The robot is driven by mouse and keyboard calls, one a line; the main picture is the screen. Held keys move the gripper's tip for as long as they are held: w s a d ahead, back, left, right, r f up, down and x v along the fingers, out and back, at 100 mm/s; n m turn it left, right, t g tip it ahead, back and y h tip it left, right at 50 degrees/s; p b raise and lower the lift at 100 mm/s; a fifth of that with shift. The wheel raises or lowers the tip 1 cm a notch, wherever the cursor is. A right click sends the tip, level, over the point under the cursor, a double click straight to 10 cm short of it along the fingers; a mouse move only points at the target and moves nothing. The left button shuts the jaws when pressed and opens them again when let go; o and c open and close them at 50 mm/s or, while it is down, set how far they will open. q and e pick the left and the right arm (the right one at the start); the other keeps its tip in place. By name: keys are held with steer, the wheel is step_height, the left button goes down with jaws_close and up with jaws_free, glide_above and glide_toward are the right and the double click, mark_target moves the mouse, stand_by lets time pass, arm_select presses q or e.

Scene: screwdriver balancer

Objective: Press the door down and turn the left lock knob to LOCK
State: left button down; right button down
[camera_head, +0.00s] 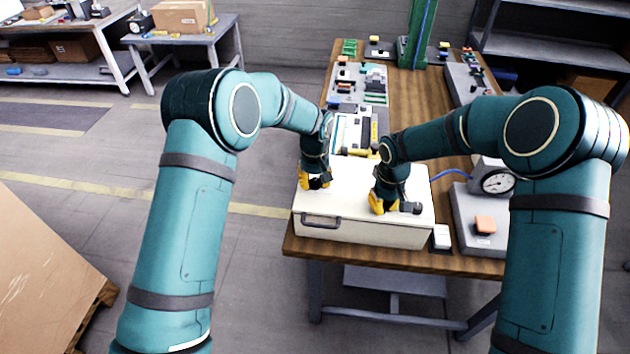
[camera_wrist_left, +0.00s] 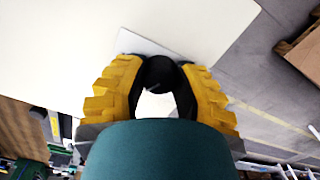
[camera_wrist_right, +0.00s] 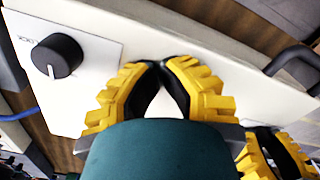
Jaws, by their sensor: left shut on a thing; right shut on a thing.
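The white box with its door (camera_head: 345,190) lies at the near end of the wooden table. My left gripper (camera_head: 313,182) is over its left side. In the left wrist view its yellow fingers (camera_wrist_left: 160,75) are shut around the black left lock knob (camera_wrist_left: 160,72), on a pale plate. The knob's pointer and label cannot be read. My right gripper (camera_head: 382,205) is low at the door, left of the right knob (camera_head: 410,207). In the right wrist view its fingertips (camera_wrist_right: 160,64) come together beside the dark right knob (camera_wrist_right: 57,55); I see nothing between them.
A dark handle (camera_head: 320,221) sits on the box's front. A grey panel with an orange button (camera_head: 485,224) and a gauge (camera_head: 497,182) stand to the right. Several devices crowd the table behind the box.

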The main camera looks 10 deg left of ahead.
mark_target(315, 181)
arm_select(q)
steer(key=m, duration=0.6)
steer(key=shift+m, duration=0.3)
arm_select(e)
steer(key=shift+f, duration=0.1)
arm_select(q)
steer(key=m, duration=0.6)
steer(key=shift+f, duration=0.1)
steer(key=c, duration=0.6)
jaws_free()
step_height(315, 181, up, 12)
steer(key=shift+r, duration=0.1)
